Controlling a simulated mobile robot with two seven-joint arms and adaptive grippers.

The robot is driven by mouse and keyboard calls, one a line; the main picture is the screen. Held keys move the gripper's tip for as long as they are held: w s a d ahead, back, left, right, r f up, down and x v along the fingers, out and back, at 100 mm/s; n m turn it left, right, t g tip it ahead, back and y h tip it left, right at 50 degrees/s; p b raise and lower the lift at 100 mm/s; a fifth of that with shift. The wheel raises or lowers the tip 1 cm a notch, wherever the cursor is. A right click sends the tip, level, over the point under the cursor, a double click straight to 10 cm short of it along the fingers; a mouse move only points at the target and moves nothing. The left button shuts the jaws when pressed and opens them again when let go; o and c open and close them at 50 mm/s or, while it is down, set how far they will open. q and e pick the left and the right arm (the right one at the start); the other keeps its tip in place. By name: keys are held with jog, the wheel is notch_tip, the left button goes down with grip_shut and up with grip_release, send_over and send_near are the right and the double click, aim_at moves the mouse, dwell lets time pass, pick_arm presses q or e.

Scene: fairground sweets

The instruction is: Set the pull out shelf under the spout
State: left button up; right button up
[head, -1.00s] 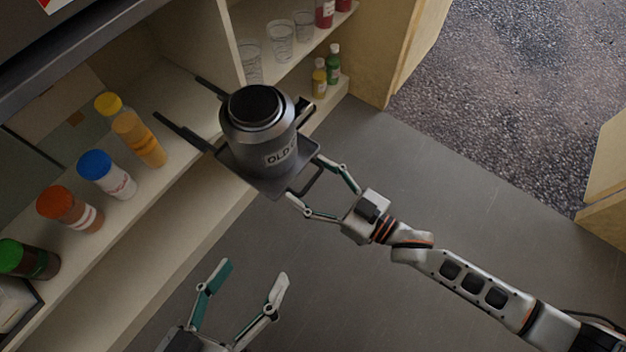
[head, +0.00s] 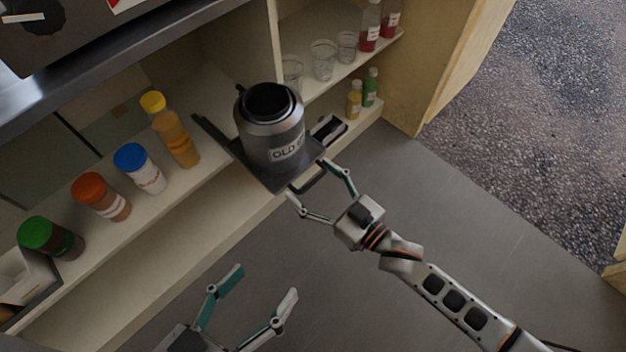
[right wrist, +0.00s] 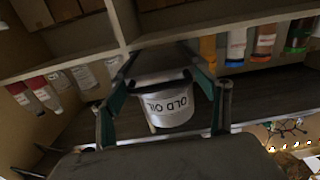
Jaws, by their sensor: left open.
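The pull out shelf is a dark flat tray (head: 279,181) with a side rail and a front handle. It carries an upright grey pot (head: 272,145) marked "OLD O…", labelled "OLD OIL" in the right wrist view (right wrist: 167,112). My right gripper (head: 307,176) is at the handle, with spread fingertips near its two ends. I cannot tell whether they press on it. My left gripper (head: 266,282) is open and empty over the floor, below and left of the shelf. I cannot make out a spout.
Several capped bottles, one with a blue cap (head: 139,168), stand along the cabinet shelf at left. Glasses (head: 324,60) and small bottles (head: 370,88) stand beyond the divider. A dark appliance (head: 75,45) overhangs at upper left. Grey floor (head: 420,190) is clear on the right.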

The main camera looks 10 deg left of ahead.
jog(key=v, duration=1.2)
